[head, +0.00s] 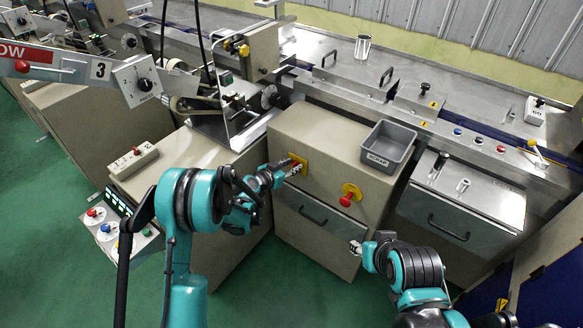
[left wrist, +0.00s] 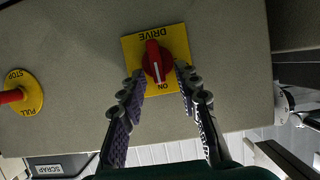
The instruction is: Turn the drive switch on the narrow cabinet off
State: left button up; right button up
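The drive switch is a red knob (left wrist: 156,62) on a yellow plate (left wrist: 178,42) marked DRIVE and ON, on the narrow cabinet's face (head: 330,150). The wrist view shows the plate upside down, with the knob's white line pointing towards ON. My left gripper (left wrist: 160,75) is open, one fingertip on each side of the knob and very close to it; I cannot tell whether they touch it. In the head view my left gripper (head: 287,171) hides most of the switch. My right gripper (head: 358,247) is low in front of the cabinet, apart from it; its opening is unclear.
A red stop button on a yellow disc (head: 350,194) sticks out to the right of the switch. A grey scrap bin (head: 386,147) stands on the cabinet top. A drawer with a handle (head: 312,216) is below. The green floor in front is free.

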pick_arm(q)
grip_shut()
jog(key=shift+a+n, duration=0.1)
jog(key=shift+n, duration=0.2)
dwell(0.6)
jog(key=f+n+h, duration=0.1)
jog(key=n+h, duration=0.1)
jog(key=n, duration=0.2)
jog(key=w+a+n+g+h, duration=0.1)
jog(key=n+h, duration=0.1)
jog(key=n, duration=0.2)
jog(key=f+n+h, duration=0.1)
jog(key=n+h, duration=0.2)
jog(key=n, duration=0.1)
jog(key=shift+w+a+f+g, duration=0.2)
jog(key=shift+a+f+g, duration=0.1)
jog(key=shift+a+g, duration=0.1)
jog(key=shift+n, duration=0.4)
dwell(0.4)
